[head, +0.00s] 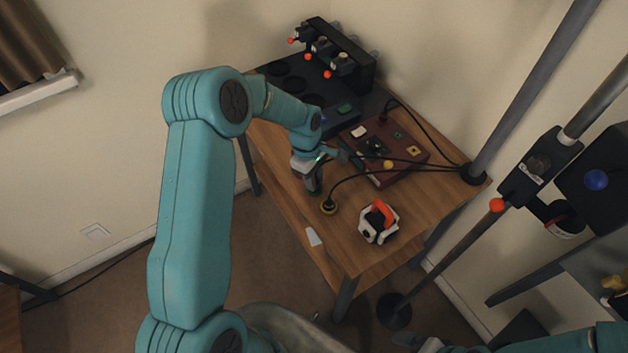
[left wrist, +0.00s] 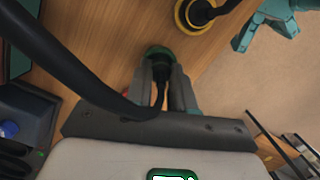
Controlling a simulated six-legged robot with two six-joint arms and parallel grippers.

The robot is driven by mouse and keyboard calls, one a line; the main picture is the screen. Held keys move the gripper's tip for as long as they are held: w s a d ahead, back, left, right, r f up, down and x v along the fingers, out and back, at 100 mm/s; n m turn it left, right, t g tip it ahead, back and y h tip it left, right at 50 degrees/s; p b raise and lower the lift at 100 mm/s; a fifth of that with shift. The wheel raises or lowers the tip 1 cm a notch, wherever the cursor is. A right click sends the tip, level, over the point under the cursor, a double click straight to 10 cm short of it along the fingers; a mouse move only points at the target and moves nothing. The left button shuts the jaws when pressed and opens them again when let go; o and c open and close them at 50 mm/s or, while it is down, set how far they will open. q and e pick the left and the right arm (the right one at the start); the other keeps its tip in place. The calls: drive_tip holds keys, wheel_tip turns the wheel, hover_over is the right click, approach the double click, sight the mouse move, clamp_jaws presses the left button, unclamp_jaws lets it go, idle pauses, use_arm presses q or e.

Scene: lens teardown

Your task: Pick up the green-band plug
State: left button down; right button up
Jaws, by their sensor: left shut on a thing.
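The green-band plug (left wrist: 158,52) shows in the left wrist view between my left gripper's fingertips, its dark body held by the two grey fingers. My left gripper (head: 315,188) is shut on it, at the left front part of the wooden table. In the head view the plug is hidden by the gripper. A yellow-band plug (head: 328,207) lies on the table just in front of the gripper, and it also shows at the top of the left wrist view (left wrist: 194,14). My right gripper (head: 407,340) shows only in part at the bottom of the head view; its jaws are unclear.
A dark red box (head: 405,166) with sockets and a yellow knob stands behind, with black cables running to the right. A white-and-black object with an orange part (head: 379,222) sits at the front. A dark rack (head: 345,62) stands at the back.

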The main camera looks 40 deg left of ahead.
use_arm(q)
wheel_tip(320, 180, up, 20)
drive_tip(key=b, duration=0.1)
drive_tip(key=shift+f, duration=0.25)
